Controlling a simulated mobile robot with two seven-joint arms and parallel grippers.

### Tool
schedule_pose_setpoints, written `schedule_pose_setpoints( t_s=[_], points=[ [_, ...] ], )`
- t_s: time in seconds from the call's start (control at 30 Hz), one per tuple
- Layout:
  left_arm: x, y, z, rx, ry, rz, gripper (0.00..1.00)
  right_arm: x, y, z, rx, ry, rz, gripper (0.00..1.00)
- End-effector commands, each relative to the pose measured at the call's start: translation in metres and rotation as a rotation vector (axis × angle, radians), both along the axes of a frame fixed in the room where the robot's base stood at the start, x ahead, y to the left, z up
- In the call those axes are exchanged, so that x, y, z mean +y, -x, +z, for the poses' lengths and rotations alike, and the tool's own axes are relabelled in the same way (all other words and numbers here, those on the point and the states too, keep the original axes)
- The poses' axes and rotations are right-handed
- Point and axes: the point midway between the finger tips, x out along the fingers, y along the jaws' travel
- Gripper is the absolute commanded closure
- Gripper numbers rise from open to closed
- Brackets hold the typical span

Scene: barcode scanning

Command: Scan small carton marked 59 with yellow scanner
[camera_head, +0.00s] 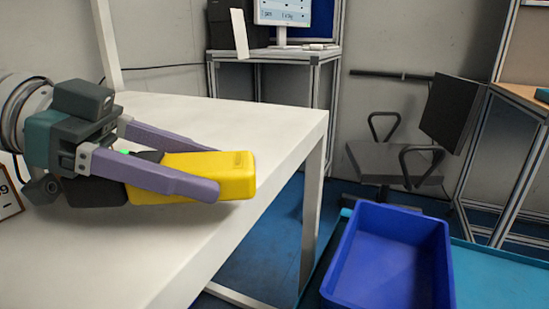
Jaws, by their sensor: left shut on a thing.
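My left gripper (210,170) comes in from the left with purple fingers, shut on the yellow scanner (237,174). The scanner has a yellow body and a dark part near the gripper's palm, and it lies level just over or on the white table (285,117); I cannot tell whether it touches. A carton (11,203) with a white face and a partly cut-off number ending in 9 shows at the far left edge, behind and below the gripper. Most of it is out of view. My right gripper is not in view.
A blue bin (365,218) stands on a teal surface (493,276) at the lower right. A black chair (392,164) is behind it. A desk with a monitor (283,12) is at the back. The table's right part is clear up to its edge.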

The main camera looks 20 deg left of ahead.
Motion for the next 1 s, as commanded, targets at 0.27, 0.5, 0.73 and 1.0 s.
schedule_pose_setpoints(
  t_s=[0.27, 0.5, 0.73, 1.0],
  points=[
    [0.001, 0.0, 0.006, -0.002, 0.0, 0.001, 1.0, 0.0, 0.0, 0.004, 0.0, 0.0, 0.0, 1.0],
    [0.004, 0.002, 0.017, -0.002, 0.001, 0.001, 1.0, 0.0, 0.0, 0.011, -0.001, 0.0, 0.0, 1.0],
    [0.004, 0.002, 0.016, -0.002, 0.0, 0.001, 1.0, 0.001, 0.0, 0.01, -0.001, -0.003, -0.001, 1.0],
    [0.004, 0.002, 0.016, -0.002, 0.0, 0.001, 1.0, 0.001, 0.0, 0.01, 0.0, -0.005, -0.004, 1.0]
  ],
)
